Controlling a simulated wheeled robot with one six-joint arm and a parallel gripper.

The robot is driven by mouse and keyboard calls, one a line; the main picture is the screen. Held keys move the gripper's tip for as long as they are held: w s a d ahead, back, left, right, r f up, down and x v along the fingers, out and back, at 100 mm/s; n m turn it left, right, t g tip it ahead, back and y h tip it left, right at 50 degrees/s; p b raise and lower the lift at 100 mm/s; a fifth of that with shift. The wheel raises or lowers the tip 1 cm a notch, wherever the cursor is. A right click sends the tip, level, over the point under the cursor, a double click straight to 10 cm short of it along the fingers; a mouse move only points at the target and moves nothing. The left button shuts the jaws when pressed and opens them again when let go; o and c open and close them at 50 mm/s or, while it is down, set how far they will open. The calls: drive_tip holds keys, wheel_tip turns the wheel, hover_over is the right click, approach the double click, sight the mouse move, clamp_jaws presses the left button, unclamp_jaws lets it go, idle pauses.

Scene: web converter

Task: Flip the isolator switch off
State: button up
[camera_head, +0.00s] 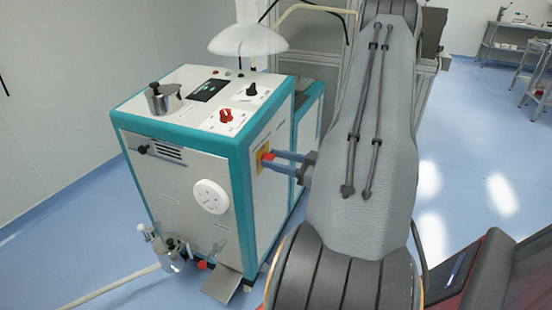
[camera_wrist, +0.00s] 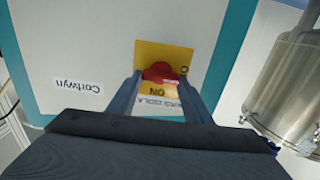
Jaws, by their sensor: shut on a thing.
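The isolator switch is a red rotary handle (camera_wrist: 160,72) on a yellow plate (camera_wrist: 178,55) with "ON" lettering, upside down in the wrist view. It sits on the side panel of a teal and white machine (camera_head: 180,180); the yellow plate also shows in the head view (camera_head: 261,162). My gripper (camera_wrist: 163,78) reaches the panel from the right in the head view, with its two dark blue fingers on either side of the red handle. It is shut on the handle. The fingertips partly cover the plate, so the handle's exact setting is hard to read.
The machine's top carries a red knob (camera_head: 226,115), a black knob (camera_head: 252,89) and a metal pot (camera_head: 163,98). A steel cylinder (camera_wrist: 285,85) stands at the right in the wrist view. Open blue floor (camera_head: 465,170) lies to the right of my arm.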

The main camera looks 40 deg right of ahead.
drive_tip(key=o, duration=1.1)
drive_tip(key=shift+c, duration=0.2)
drive_tip(key=v, duration=0.7)
drive_tip(key=shift+s, duration=0.35)
